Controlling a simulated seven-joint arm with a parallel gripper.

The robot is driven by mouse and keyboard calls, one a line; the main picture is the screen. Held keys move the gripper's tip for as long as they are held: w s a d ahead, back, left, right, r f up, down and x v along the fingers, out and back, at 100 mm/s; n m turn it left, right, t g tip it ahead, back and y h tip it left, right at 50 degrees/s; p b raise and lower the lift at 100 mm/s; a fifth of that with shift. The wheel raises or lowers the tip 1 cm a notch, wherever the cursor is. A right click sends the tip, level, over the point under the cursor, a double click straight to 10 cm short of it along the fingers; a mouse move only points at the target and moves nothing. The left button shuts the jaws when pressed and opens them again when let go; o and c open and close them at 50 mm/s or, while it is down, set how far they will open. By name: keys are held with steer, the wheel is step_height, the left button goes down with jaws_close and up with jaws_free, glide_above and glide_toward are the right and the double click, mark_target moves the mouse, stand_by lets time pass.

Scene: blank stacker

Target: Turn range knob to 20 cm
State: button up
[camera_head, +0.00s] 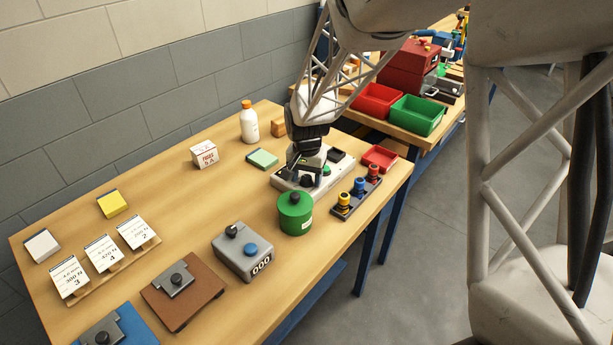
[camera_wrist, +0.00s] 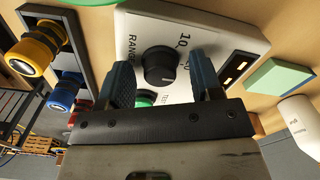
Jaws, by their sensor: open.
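The range knob (camera_wrist: 160,66) is round and black, on a pale grey device (camera_wrist: 147,27) marked RANGE. A "10" and a partly hidden number show beside the knob. I cannot tell where the knob points. My gripper (camera_wrist: 162,80) is open, with one blue-grey finger on each side of the knob; the gap looks clear, but I cannot tell contact. In the head view the device (camera_head: 341,166) is at the table's far right end, and my gripper (camera_head: 305,172) is down over it. A green button (camera_wrist: 146,98) is partly hidden between the fingers.
A green canister (camera_head: 295,213) and a dark block with yellow, blue and red knobs (camera_head: 344,202) stand in front of the device. A red tray (camera_head: 380,157) lies right of it. A green pad (camera_head: 262,158) and a white bottle (camera_head: 249,124) are left and behind.

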mark_target(309, 179)
steer(key=shift+r, duration=0.1)
steer(key=shift+r, duration=3.8)
steer(key=shift+s+d+r, duration=0.3)
steer(key=shift+s+r, duration=0.15)
steer(key=s+d+r+n+t, duration=0.1)
steer(key=s+d+r, duration=0.2)
steer(key=s, duration=0.7)
steer(key=s+d+r+n, duration=0.2)
steer(key=s+d+r, duration=0.2)
steer(key=s, duration=0.7)
steer(key=s+d+r+n+t, duration=0.1)
steer(key=s+d+r, duration=0.2)
steer(key=s, duration=0.7)
steer(key=shift+s+d+r+t, duration=0.2)
steer(key=shift+d+t, duration=0.1)
steer(key=shift+d, duration=0.5)
